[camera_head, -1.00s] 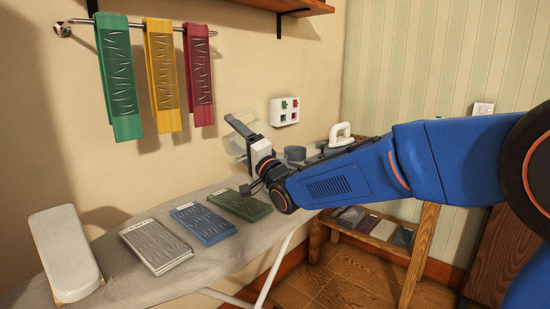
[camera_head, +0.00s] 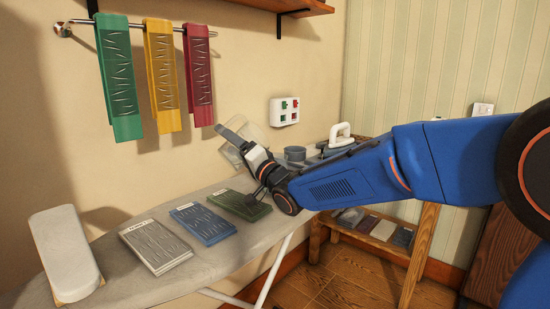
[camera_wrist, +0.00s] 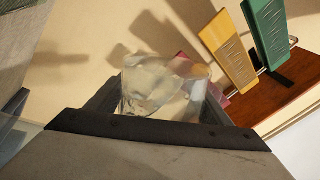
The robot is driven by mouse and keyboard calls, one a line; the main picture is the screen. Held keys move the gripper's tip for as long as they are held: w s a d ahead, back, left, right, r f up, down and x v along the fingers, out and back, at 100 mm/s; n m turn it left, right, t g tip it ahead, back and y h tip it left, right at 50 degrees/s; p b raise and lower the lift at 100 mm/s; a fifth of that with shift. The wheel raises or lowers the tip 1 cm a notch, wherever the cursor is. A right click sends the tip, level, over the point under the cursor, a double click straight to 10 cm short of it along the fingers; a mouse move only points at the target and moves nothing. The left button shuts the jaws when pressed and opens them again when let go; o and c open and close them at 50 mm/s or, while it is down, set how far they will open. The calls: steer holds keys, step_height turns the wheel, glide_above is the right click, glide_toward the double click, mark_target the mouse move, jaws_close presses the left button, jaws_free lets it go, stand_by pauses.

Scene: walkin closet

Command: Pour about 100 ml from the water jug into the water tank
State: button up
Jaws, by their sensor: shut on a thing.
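My gripper (camera_head: 236,138) is shut on the clear water jug (camera_head: 231,156), held above the far part of the ironing board near the wall. In the wrist view the jug (camera_wrist: 160,85) shows as a see-through body between the dark jaws (camera_wrist: 150,130). The jug looks tilted; its water level and any stream cannot be made out.
Grey (camera_head: 155,246), blue (camera_head: 203,224) and green (camera_head: 244,205) folded cloths lie on the ironing board (camera_head: 115,270). A white padded block (camera_head: 65,253) stands at left. Coloured cloths hang from a wall rail (camera_head: 150,28). A wooden stand (camera_head: 420,245) is at right.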

steer(key=shift+a+n, duration=0.1)
steer(key=shift+n, duration=0.4)
steer(key=shift+a+r+n+g, duration=0.1)
steer(key=shift+r+n+g, duration=0.3)
steer(key=shift+n, duration=0.2)
stand_by(1.2)
